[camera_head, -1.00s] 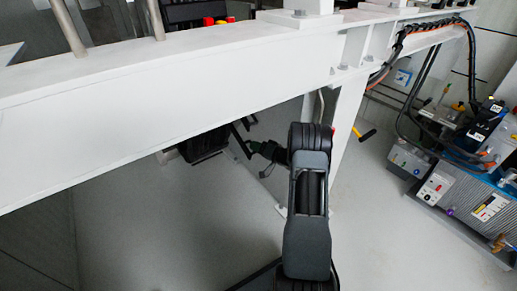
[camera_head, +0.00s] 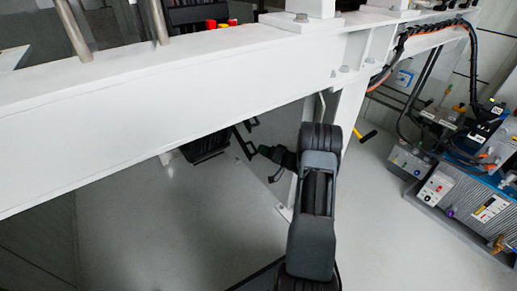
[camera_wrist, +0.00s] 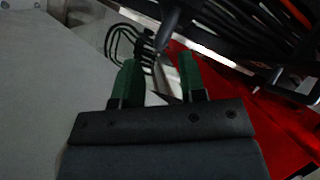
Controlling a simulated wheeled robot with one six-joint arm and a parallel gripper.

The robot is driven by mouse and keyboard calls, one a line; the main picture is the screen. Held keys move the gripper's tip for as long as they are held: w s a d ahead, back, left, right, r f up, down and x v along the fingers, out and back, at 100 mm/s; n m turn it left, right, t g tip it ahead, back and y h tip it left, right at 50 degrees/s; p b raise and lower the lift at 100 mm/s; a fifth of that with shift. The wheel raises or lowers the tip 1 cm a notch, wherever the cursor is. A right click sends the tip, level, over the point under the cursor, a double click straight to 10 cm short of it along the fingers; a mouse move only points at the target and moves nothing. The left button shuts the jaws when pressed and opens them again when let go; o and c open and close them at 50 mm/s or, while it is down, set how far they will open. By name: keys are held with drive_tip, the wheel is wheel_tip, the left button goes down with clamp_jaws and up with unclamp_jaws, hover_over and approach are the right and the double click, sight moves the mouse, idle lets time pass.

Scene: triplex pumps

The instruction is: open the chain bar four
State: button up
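My gripper (camera_wrist: 160,66) has two green fingers, set apart with a clear gap in the wrist view. A dark rod (camera_wrist: 171,28) comes down from the top towards the gap. I cannot tell whether it touches a finger. No part is clearly recognisable as chain bar four. In the head view my dark arm reaches under the white beam, and my gripper (camera_head: 266,152) points left, small and dark, near a thin dark bracket (camera_head: 243,138). Its fingers cannot be made out there.
The long white beam (camera_head: 150,110) crosses above my arm, with its white leg (camera_head: 345,115) close behind the arm. A yellow-and-black handle (camera_head: 365,135) is right of the leg. A red surface (camera_wrist: 220,90) lies right of my gripper. Hydraulic equipment (camera_head: 470,190) stands at right; grey floor is open between.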

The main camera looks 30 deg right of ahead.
drive_tip(key=p+v, duration=0.2)
drive_tip(key=v, duration=0.8)
drive_tip(key=shift+s+d+p, duration=0.25)
drive_tip(key=shift+s+p, duration=0.1)
